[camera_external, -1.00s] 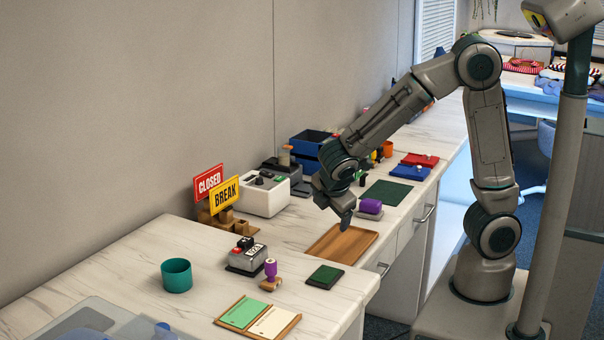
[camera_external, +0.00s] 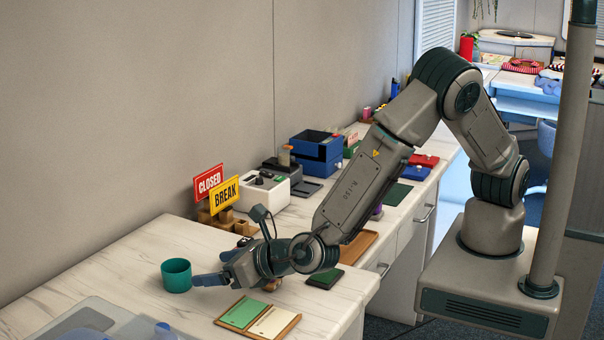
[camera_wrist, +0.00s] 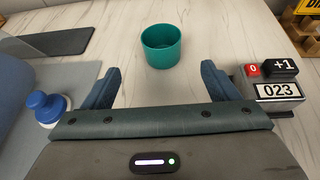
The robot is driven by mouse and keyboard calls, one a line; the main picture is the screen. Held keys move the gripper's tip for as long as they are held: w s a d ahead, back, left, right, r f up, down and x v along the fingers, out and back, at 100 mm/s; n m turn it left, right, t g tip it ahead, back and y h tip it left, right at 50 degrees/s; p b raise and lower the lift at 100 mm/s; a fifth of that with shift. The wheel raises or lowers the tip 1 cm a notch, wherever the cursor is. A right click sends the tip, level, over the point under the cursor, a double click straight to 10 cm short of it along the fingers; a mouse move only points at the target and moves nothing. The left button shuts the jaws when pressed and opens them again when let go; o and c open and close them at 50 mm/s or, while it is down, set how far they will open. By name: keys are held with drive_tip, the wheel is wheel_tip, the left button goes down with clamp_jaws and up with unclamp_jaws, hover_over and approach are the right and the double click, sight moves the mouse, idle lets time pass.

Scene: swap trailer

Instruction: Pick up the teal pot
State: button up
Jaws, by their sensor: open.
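The teal pot (camera_external: 176,276) is an open-topped round cup standing upright on the marble-patterned counter. In the wrist view the pot (camera_wrist: 162,46) is at the top centre, beyond my fingertips and between their lines. My gripper (camera_external: 204,279) is low over the counter, to the right of the pot in the external view. In the wrist view my gripper (camera_wrist: 163,78) has its two blue fingers spread wide with nothing between them. In the external view one finger comes close to the pot's side; I cannot tell whether it touches.
A counter device reading 023 (camera_wrist: 275,90) stands right of my right finger. A blue-knobbed stamp (camera_wrist: 46,106) is near my left finger. The green and cream board (camera_external: 258,318) lies in front of my wrist. CLOSED and BREAK signs (camera_external: 224,194) stand behind.

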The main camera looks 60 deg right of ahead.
sight(189, 270)
drive_tip(key=p+x, duration=0.1)
drive_tip(key=x, duration=0.6)
drive_tip(key=shift+w+d+f, duration=0.1)
drive_tip(key=shift+w, duration=0.25)
drive_tip(key=shift+p+x, duration=0.95)
drive_tip(key=shift+x, duration=1.75)
drive_tip(key=c, duration=1.1)
